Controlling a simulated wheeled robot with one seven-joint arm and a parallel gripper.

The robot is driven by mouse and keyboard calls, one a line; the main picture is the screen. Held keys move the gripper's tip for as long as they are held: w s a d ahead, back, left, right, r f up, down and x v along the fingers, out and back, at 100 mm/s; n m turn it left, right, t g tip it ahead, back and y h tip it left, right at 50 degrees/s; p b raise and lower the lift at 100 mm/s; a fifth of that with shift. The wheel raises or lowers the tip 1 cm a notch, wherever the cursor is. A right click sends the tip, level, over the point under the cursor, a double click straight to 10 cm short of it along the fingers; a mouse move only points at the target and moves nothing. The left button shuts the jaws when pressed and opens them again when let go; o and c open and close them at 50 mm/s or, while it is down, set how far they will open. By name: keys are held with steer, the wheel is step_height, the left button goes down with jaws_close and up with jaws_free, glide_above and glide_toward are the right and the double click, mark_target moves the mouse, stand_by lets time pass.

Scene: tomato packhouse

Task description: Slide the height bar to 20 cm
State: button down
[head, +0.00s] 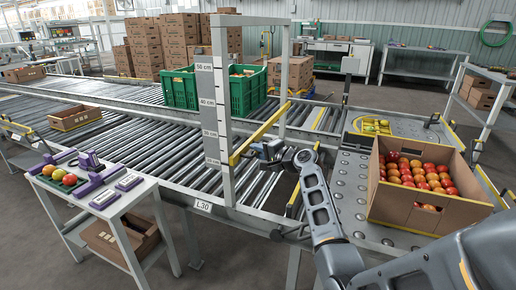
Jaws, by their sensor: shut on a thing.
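The height bar (262,130) is a yellow bar that spans a grey gate frame over the roller conveyor. The near post (221,120) carries a white scale. The bar's near end is beside the post at about the level of the lowest label. My gripper (264,150) reaches in from the right and is shut on the bar near its near end. The fingers are small and partly hidden.
Green crates (203,92) stand on the rollers behind the gate. A cardboard box of tomatoes (420,205) sits on the ball table at right, near my arm. A small table (85,195) with purple devices stands at front left. The rollers beneath the gate are clear.

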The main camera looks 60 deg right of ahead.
steer(key=shift+f, duration=0.6)
steer(key=c, duration=1.2)
jaws_free()
steer(key=shift+o, duration=0.2)
steer(key=v, duration=0.7)
steer(key=shift+s+p, duration=0.4)
steer(key=shift+a, duration=0.15)
